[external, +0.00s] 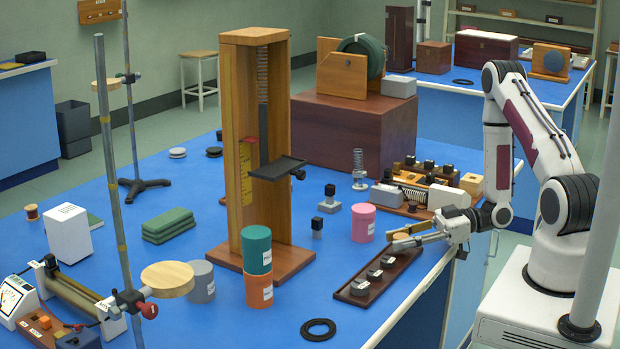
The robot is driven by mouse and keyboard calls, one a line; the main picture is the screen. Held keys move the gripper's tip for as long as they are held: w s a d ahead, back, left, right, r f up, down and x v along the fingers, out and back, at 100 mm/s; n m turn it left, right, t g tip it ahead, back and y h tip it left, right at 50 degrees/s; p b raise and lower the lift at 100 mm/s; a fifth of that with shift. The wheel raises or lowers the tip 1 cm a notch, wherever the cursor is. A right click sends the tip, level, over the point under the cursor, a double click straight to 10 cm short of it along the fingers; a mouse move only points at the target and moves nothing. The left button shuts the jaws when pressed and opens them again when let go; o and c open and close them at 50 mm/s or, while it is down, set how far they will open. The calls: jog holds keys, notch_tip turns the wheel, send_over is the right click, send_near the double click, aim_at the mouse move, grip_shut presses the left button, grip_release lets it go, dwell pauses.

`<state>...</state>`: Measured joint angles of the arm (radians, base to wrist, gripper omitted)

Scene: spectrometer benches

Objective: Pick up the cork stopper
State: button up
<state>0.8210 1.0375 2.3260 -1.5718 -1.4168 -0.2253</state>
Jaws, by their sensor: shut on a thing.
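My gripper (399,239) reaches in from the right, low over the dark wooden tray (408,264) near the table's right edge. Its fingers are shut on a small tan piece, which looks like the cork stopper (400,236). The fingers hide part of the stopper. At this size I cannot tell whether the stopper touches the tray or hangs clear of it.
Small dark-topped weights (360,287) sit in the tray. A pink cylinder (363,222) stands left of my gripper, and an instrument board (430,190) lies behind. A tall wooden frame (256,150) rises mid-table. A black ring (318,329) lies in front, with clear blue surface around it.

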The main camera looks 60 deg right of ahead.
aim_at(401, 236)
jog(key=shift+r, duration=4.35)
